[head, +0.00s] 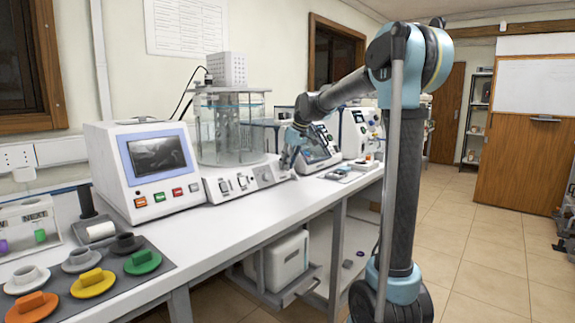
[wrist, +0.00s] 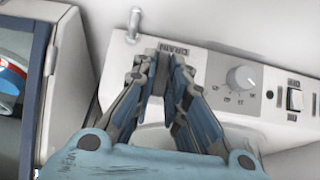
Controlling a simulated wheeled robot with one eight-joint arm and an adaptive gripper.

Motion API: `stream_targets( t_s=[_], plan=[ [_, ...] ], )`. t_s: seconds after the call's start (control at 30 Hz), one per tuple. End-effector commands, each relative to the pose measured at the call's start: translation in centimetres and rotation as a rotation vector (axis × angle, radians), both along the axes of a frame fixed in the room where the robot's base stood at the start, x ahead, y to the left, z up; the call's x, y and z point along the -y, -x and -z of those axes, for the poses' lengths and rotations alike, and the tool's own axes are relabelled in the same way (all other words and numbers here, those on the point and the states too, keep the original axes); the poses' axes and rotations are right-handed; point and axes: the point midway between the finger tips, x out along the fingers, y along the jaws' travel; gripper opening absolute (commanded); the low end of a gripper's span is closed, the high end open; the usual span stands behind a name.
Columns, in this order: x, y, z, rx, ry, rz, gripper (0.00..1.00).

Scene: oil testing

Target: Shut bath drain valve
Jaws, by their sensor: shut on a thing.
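The bath (head: 231,135) is a clear glass cylinder on a white control base (head: 238,181), standing on the bench in the head view. My gripper (head: 290,160) reaches down to the right end of that base. In the wrist view my gripper (wrist: 162,68) has its fingers close together just below an upside-down DRAIN label. It is shut on the drain valve's handle, which the fingers hide, so its angle cannot be told. A small metal peg (wrist: 133,26) sticks out just left of the label.
On the base are a round dial (wrist: 241,78) and a rocker switch (wrist: 295,99). A white device with a screen (head: 155,157) stands close to the left. More instruments (head: 356,132) stand to the right.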

Motion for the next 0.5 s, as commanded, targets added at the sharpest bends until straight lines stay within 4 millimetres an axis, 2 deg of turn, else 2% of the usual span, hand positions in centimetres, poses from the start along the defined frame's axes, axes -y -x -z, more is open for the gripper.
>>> stream_targets(
  t_s=[0.27,0.5],
  plan=[
    [0.26,-0.40,-0.04,-0.077,-0.063,0.057,0.00],
    [0.53,-0.68,0.01,-0.216,-0.171,0.151,0.00]
  ],
)
